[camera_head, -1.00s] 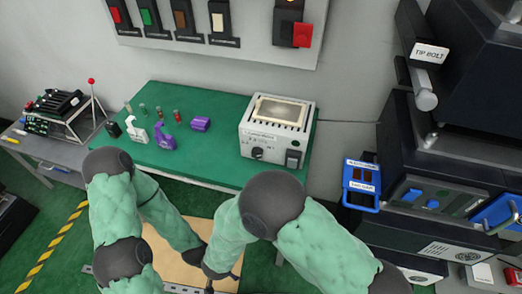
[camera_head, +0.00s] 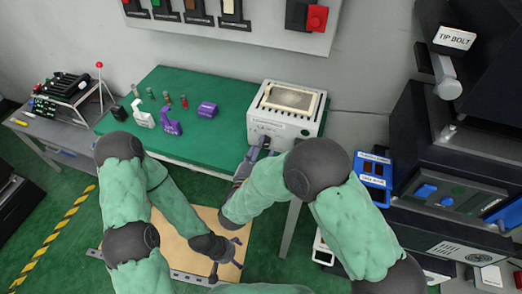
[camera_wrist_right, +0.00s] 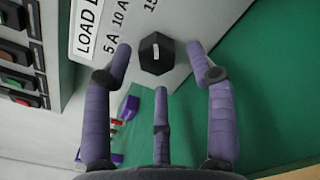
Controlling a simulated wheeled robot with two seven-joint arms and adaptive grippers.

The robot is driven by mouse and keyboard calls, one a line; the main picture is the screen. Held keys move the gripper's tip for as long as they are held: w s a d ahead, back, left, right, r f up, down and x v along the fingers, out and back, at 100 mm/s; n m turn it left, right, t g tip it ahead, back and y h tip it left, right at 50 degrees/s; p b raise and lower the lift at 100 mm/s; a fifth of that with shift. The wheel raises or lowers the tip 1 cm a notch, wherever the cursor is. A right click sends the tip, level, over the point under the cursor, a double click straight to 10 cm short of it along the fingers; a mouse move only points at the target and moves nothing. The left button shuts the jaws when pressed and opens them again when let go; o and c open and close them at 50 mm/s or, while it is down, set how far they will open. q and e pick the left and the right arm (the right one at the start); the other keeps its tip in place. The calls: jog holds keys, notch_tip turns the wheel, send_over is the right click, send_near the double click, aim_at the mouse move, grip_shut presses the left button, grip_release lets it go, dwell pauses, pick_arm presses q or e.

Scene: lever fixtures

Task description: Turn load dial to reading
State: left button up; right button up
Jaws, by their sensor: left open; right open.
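The load dial (camera_wrist_right: 156,53) is a black hexagonal knob with a white line, on the pale front of the load box (camera_head: 283,110). Its panel carries a "LOAD D..." label with 5 A, 10 A and 15 marks, partly cut off. Which mark the line points at I cannot tell. My right gripper (camera_head: 248,162) is at the box front; in the right wrist view its open purple fingers (camera_wrist_right: 159,62) spread around the dial's near side, apparently not touching it. My left gripper (camera_head: 229,252) is open and empty, low over the tan board.
The green bench (camera_head: 190,139) holds the load box, white and purple blocks (camera_head: 208,109) and several small pegs. A wall panel with switches (camera_head: 232,10) is behind. A blue device (camera_head: 373,178) and dark machine stand at the right.

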jog(key=shift+w+d, duration=0.1)
jog(key=shift+w, duration=0.15)
